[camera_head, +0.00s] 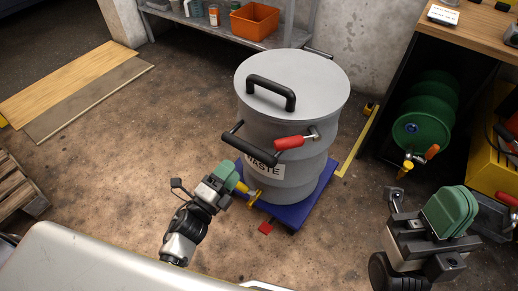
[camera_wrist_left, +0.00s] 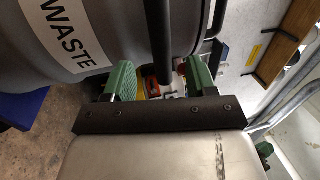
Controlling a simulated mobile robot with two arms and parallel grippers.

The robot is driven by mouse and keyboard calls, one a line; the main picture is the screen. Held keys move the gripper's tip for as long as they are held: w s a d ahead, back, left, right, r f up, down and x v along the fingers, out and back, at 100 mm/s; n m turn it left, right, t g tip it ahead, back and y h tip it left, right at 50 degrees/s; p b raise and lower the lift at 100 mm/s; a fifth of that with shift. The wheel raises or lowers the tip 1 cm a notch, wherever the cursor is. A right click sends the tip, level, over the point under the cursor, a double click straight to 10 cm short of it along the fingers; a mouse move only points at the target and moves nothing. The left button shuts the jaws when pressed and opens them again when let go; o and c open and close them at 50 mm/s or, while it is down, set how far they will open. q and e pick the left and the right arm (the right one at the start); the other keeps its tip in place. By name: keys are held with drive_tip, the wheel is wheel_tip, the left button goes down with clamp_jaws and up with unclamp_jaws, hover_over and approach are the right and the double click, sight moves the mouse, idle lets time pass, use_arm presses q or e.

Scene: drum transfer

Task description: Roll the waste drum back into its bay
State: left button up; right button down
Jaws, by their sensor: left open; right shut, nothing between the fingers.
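The grey waste drum (camera_head: 292,90) stands upright on a blue wheeled base (camera_head: 298,212). It has a black lid handle (camera_head: 270,92), a black side handle (camera_head: 246,146) and a red-gripped lever (camera_head: 290,142). Its WASTE label also shows in the left wrist view (camera_wrist_left: 72,38). My left gripper (camera_head: 236,183) is open at the drum's near left side. In the left wrist view its green fingers (camera_wrist_left: 160,80) are apart, with a black bar (camera_wrist_left: 158,40) showing between them; contact cannot be told. My right gripper (camera_head: 452,212) is shut and empty, right of the drum.
A yellow floor line (camera_head: 357,142) runs right of the drum. A workbench (camera_head: 470,32) with a green drum (camera_head: 422,125) beneath stands at right. A metal shelf with an orange bin (camera_head: 254,21) is behind. Boards (camera_head: 75,85) and a pallet (camera_head: 18,190) lie left; floor between is clear.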

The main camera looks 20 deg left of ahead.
use_arm(q)
drive_tip(key=b+x, duration=0.1)
drive_tip(key=x, duration=0.9)
drive_tip(key=shift+w, duration=0.25)
drive_tip(key=shift+r, duration=0.1)
clamp_jaws()
